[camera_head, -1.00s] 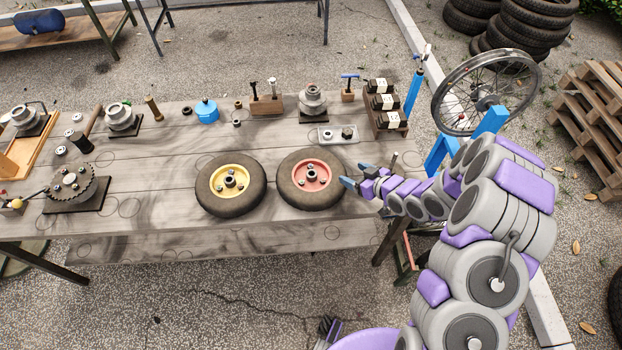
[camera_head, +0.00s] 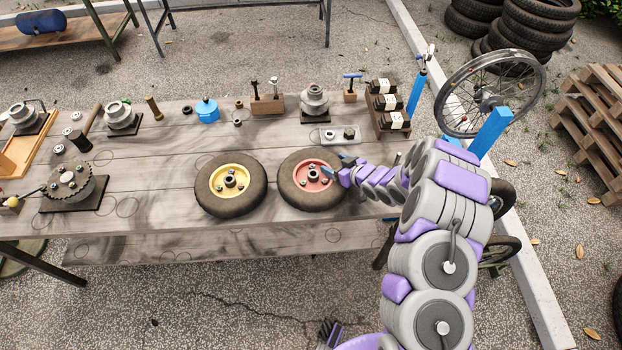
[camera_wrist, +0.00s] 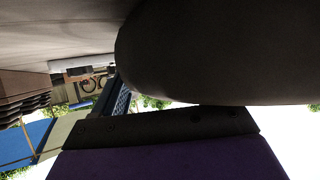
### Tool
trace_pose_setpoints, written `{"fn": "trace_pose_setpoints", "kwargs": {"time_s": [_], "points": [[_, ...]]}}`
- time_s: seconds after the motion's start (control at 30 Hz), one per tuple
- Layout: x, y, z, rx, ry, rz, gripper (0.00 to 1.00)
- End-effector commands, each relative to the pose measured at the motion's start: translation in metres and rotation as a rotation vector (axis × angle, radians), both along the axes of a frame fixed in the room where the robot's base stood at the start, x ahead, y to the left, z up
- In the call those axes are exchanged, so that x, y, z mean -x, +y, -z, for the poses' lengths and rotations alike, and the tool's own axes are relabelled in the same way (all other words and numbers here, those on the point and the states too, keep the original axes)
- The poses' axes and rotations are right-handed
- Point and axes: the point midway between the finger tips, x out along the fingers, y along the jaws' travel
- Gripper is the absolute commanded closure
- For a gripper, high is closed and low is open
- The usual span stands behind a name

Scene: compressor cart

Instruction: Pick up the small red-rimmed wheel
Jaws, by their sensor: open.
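The small red-rimmed wheel (camera_head: 301,178) lies flat on the wooden workbench, a dark tyre around a red hub. My gripper (camera_head: 338,168) is at the right side of this wheel, its blue-grey fingertips open at the tyre's right edge. One finger appears over the tyre's right part. In the wrist view the dark tyre (camera_wrist: 215,50) fills the upper right, very close to a gripper finger (camera_wrist: 165,127). I cannot tell whether the finger touches the tyre.
A yellow-rimmed wheel (camera_head: 211,190) lies just left of the red one. A blue stand (camera_head: 489,134) is at the right.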

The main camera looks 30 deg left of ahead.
Motion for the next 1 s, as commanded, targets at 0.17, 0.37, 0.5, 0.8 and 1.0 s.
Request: {"fn": "trace_pose_setpoints", "kwargs": {"time_s": [0.17, 0.37, 0.5, 0.8, 1.0], "points": [[-0.0015, -0.0008, 0.0008, -0.002, 0.002, 0.003, 0.25], [-0.0011, 0.0022, 0.0021, 0.002, 0.002, 0.003, 0.34], [-0.0016, 0.0029, 0.0027, 0.003, 0.002, 0.003, 0.48], [-0.0016, 0.0029, 0.0037, 0.004, 0.003, 0.002, 0.77], [-0.0013, 0.0029, 0.0042, 0.005, 0.004, 0.001, 0.96]]}}
